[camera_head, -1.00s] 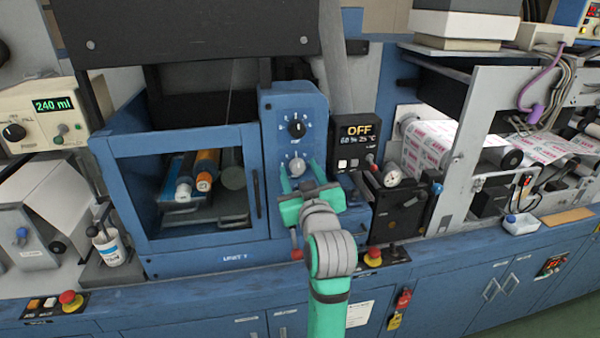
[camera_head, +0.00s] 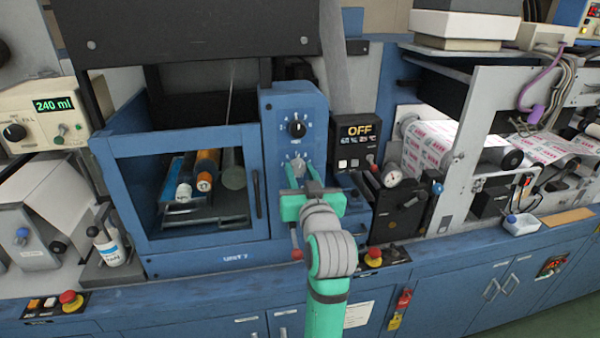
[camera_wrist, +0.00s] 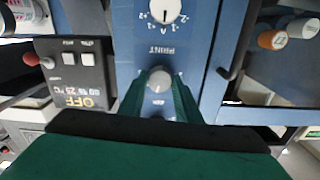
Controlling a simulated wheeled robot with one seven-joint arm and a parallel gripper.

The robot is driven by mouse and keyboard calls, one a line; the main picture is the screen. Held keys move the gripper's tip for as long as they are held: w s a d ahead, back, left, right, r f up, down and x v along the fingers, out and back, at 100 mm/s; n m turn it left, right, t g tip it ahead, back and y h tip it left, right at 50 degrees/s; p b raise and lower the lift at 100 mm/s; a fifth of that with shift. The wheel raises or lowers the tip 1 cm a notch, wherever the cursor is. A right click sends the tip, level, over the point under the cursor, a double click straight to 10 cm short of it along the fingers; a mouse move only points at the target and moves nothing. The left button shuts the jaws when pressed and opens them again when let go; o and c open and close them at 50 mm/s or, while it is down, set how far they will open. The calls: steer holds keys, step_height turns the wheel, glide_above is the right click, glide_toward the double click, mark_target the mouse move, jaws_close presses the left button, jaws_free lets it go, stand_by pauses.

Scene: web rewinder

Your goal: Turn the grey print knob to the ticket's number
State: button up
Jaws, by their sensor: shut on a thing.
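In the wrist view the grey knob (camera_wrist: 159,79) sits between the green fingers, below the word PRINT, which appears upside down. My gripper (camera_head: 299,179) is shut on the grey knob, reaching it from the front. The fingertips hide much of the scale around it, and the pointer's number is too small to read. The upper knob (camera_head: 297,129) is dark in the head view and free. The ticket's number cannot be made out.
A black display box (camera_head: 356,145) reading OFF stands right of the column, with a red-tipped lever (camera_head: 371,160). A blue-framed window (camera_head: 180,190) with rollers is on the left.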

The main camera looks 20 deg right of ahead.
steer(key=m, duration=0.4)
steer(key=shift+f+m, duration=0.1)
steer(key=shift+m, duration=0.2)
stand_by(0.3)
steer(key=o, duration=1.1)
steer(key=shift+c, duration=0.2)
steer(key=shift+s, duration=0.15)
steer(key=s+a, duration=0.1)
steer(key=s, duration=0.9)
steer(key=shift+s, duration=0.3)
